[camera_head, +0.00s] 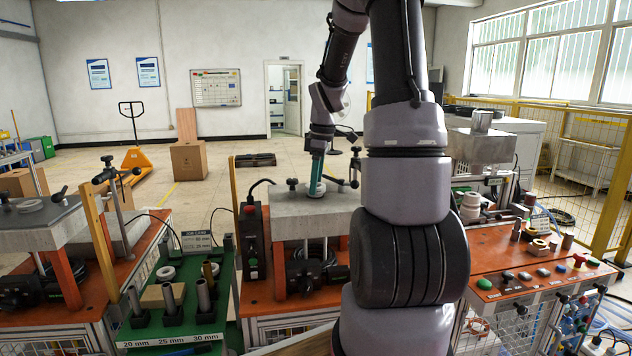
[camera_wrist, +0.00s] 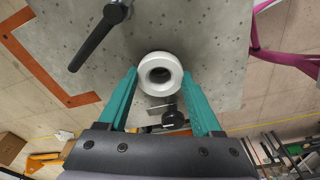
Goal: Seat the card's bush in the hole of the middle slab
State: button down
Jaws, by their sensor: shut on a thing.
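My gripper (camera_head: 316,187) has teal fingers and points down at the top of the middle slab (camera_head: 285,207), a grey speckled block. In the wrist view the gripper (camera_wrist: 160,76) is shut on a white ring-shaped bush (camera_wrist: 160,68), one finger on each side. The bush lies over the slab (camera_wrist: 215,50), with its dark bore facing the camera. The slab's hole is hidden, and I cannot tell whether the bush is above it or in it. The job card (camera_head: 198,242) stands behind the green rack; its small print is hard to read.
A black clamp handle (camera_wrist: 97,36) stands on the slab near the bush. The green rack (camera_head: 228,300) holds several upright metal pins, labelled 20, 25 and 30 mm. Other slabs stand left (camera_head: 40,222) and right (camera_head: 480,147). A control panel (camera_head: 540,275) is at right.

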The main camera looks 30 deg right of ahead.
jog(key=shift+f, duration=0.25)
jog(key=shift+f, duration=0.45)
grip_release()
notch_tip(320, 180, up, 11)
jog(key=d, duration=0.1)
jog(key=shift+s, duration=0.4)
jog(key=shift+f, duration=0.1)
dwell(0.5)
